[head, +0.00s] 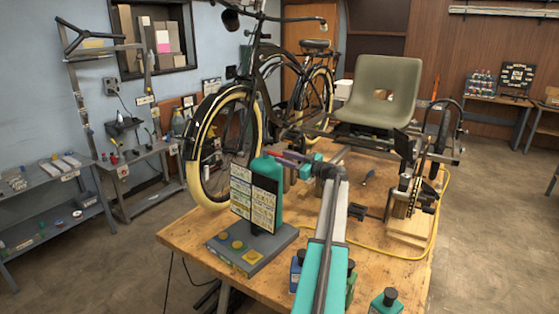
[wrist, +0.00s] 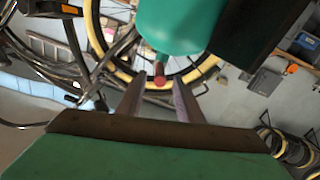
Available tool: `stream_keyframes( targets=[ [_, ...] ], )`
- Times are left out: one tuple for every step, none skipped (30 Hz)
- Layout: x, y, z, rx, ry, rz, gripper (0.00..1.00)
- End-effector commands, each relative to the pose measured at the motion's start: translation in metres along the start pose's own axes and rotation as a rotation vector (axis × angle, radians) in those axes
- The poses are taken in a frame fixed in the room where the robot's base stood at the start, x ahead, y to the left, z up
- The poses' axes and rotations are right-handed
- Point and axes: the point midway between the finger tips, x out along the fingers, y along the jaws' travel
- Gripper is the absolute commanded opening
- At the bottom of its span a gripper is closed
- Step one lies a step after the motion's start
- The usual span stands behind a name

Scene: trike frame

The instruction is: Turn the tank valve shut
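The tank is a teal cylinder (head: 266,172) standing on the workbench, partly hidden behind a label board. In the wrist view the tank (wrist: 175,28) fills the top middle. A small red knob, which looks like the valve (wrist: 160,83), sticks out below it on a short stem. My gripper (wrist: 160,86) is open, with one finger on each side of the red knob and a gap showing at both sides. Whether the knob lies fully between the fingertips in depth I cannot tell. In the head view my gripper (head: 287,158) is beside the tank's upper right, and the knob cannot be made out.
A label board (head: 253,200) rises from a grey base (head: 252,246) with round buttons on the wooden workbench (head: 190,232). A bicycle (head: 225,135) stands close behind the tank. A green seat (head: 378,90) and metal frame parts are to the right. Several bottles stand at the bench front.

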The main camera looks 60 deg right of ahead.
Motion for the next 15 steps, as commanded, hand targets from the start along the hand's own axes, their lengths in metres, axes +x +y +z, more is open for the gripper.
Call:
stream_keyframes(
  targets=[
    [-0.010,-0.002,0.003,-0.001,0.000,0.002,0.33],
    [-0.015,-0.002,0.003,-0.001,0.000,0.002,0.33],
    [-0.021,-0.001,0.003,0.000,0.000,0.003,0.33],
    [-0.026,-0.001,0.003,0.000,0.000,0.003,0.33],
    [-0.031,-0.002,0.003,0.001,0.000,0.002,0.33],
    [-0.037,-0.002,0.003,0.001,0.000,0.002,0.33],
    [-0.042,-0.001,0.003,0.001,0.000,0.003,0.33],
    [-0.047,-0.001,0.003,0.000,0.000,0.003,0.33],
    [-0.053,-0.001,0.003,0.000,0.000,0.003,0.33],
    [-0.058,-0.001,0.003,0.000,0.000,0.002,0.33],
    [-0.061,-0.002,0.002,-0.001,0.000,0.002,0.33],
    [-0.067,-0.001,0.002,-0.001,0.000,0.003,0.33],
    [-0.070,-0.001,0.002,0.000,0.000,0.003,0.33],
    [-0.074,-0.001,0.002,0.000,0.000,0.003,0.33],
    [-0.077,-0.001,0.002,0.000,0.000,0.002,0.33]
  ],
)
